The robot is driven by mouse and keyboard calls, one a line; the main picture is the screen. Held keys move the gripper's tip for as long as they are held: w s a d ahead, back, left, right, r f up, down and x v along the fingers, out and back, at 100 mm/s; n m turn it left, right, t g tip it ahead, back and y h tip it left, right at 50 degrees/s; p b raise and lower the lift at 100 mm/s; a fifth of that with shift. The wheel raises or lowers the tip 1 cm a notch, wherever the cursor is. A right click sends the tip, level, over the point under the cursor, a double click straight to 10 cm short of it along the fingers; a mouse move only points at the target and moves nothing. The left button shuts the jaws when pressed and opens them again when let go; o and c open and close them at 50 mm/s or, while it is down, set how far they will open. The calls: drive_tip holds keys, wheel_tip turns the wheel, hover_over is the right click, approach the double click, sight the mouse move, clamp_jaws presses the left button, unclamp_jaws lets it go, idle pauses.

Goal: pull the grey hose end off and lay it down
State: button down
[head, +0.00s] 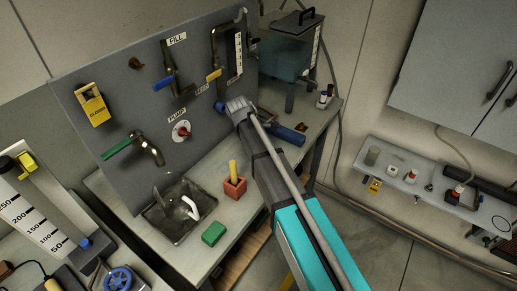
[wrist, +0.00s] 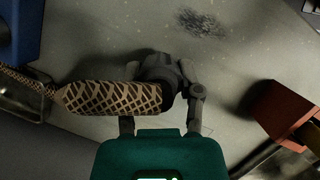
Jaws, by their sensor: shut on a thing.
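In the wrist view my gripper (wrist: 165,72) is closed above the pale bench top. A hose end (wrist: 115,98) with a tan and dark mesh pattern runs from between the fingers to the left, covering most of the left finger. A thinner length of hose (wrist: 25,80) continues to the left edge. The exact grip point is dark and partly hidden. In the head view my arm covers my gripper, and I cannot make out the hose end there.
A red block (head: 235,188) with a yellow stick stands on the bench; it shows right of my gripper in the wrist view (wrist: 278,108). A green block (head: 214,233) and a sink (head: 172,222) are nearby. A tank (head: 285,55) stands at the back.

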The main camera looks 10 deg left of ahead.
drive_tip(key=shift+f+b, duration=0.9)
drive_tip(key=shift+f, duration=0.05)
drive_tip(key=shift+c, duration=1)
unclamp_jaws()
drive_tip(key=shift+r, duration=0.25)
